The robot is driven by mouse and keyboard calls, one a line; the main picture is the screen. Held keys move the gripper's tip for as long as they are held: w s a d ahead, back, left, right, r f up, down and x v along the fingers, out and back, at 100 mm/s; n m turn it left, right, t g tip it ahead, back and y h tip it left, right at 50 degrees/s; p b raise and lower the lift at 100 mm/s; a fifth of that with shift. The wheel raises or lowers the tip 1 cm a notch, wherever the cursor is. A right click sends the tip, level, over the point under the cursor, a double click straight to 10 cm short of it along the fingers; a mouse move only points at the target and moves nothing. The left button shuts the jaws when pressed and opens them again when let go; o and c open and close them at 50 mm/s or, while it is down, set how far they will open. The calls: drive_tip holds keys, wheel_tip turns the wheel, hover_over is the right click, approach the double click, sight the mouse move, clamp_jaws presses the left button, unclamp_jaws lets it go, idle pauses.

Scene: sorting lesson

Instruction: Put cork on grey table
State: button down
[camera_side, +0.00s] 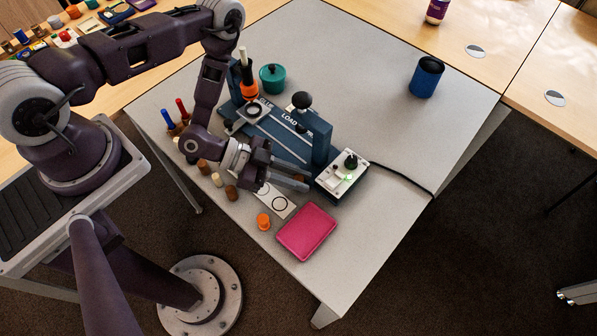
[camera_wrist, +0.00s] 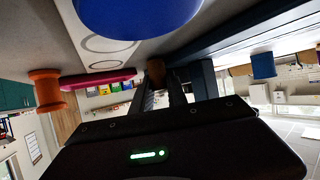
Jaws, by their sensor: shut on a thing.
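My gripper (camera_side: 306,182) reaches low over the grey table (camera_side: 372,118), between the blue press and the pink tray. In the wrist view, my gripper (camera_wrist: 163,82) is shut on a small brown piece that looks like the cork (camera_wrist: 156,70). The fingers hide part of it. In the side view the held piece is mostly hidden by the fingers, and I cannot tell whether it touches the table. Several small brown and cream pieces (camera_side: 231,192) stand on the table left of my gripper.
A blue press (camera_side: 318,145) and a white switch box (camera_side: 342,175) stand close by my gripper. A pink tray (camera_side: 307,231), an orange spool (camera_side: 263,222) and a white card with circles (camera_side: 279,203) lie in front. A blue cup (camera_side: 426,78) stands far right; the table around it is clear.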

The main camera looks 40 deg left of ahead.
sight(297, 177)
drive_tip(key=shift+f, duration=0.1)
drive_tip(key=c, duration=1.3)
unclamp_jaws()
drive_tip(key=v, duration=0.3)
drive_tip(key=shift+a+r, duration=0.15)
drive_tip(key=shift+r, duration=0.15)
wheel_tip(297, 177, up, 7)
drive_tip(key=shift+f, duration=0.2)
